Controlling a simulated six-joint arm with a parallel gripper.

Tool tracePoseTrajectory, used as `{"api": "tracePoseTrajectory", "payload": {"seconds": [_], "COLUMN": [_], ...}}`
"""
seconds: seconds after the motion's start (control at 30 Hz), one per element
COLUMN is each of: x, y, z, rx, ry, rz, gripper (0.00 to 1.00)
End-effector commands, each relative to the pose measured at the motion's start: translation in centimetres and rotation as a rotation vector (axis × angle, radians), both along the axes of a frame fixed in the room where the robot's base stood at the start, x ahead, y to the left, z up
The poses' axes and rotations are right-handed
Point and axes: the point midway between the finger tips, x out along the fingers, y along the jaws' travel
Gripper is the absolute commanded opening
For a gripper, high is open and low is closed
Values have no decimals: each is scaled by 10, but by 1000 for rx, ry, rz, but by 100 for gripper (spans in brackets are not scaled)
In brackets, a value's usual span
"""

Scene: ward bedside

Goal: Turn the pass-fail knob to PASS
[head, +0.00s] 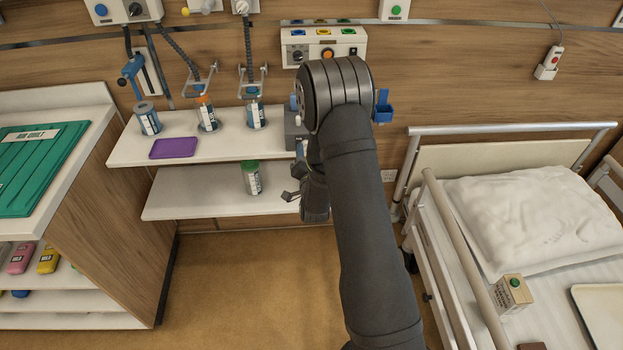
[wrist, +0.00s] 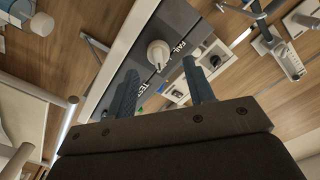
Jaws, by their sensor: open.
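The white knob (wrist: 158,54) stands on a dark grey panel (wrist: 181,20) in the wrist view. The label FAIL is legible beside it and TEST below it; I see no readable PASS label. Which mark the knob points at I cannot tell. My gripper (wrist: 161,67) is open and empty. Its two blue-grey fingers point toward the panel, with the knob in the gap between them, seemingly beyond the tips. In the head view my gripper (head: 294,183) is by the shelves' right end, partly hidden by my arm. A grey box (head: 294,131) shows just above it, its knob hidden.
The upper shelf (head: 125,150) holds several bottles and a purple pad (head: 173,148). A green-capped bottle (head: 252,178) stands on the lower shelf. A wall panel (head: 345,42) is behind my arm. The bed rail (head: 455,250) is right; a counter with a green tray (head: 40,165) is left.

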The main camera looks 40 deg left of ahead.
Motion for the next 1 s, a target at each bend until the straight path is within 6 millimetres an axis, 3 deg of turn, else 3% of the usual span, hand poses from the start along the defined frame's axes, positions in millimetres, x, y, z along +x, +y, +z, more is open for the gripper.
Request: {"api": "tracePoseTrajectory", "payload": {"seconds": [0.5, 0.7, 1.0], "x": [-86, -102, -105], "y": [-86, -102, -105], "z": [0, 0, 0], "rx": [-2, -1, 0], "ry": [2, 1, 0], "rz": [0, 1, 0], "gripper": [48, 48, 48]}}
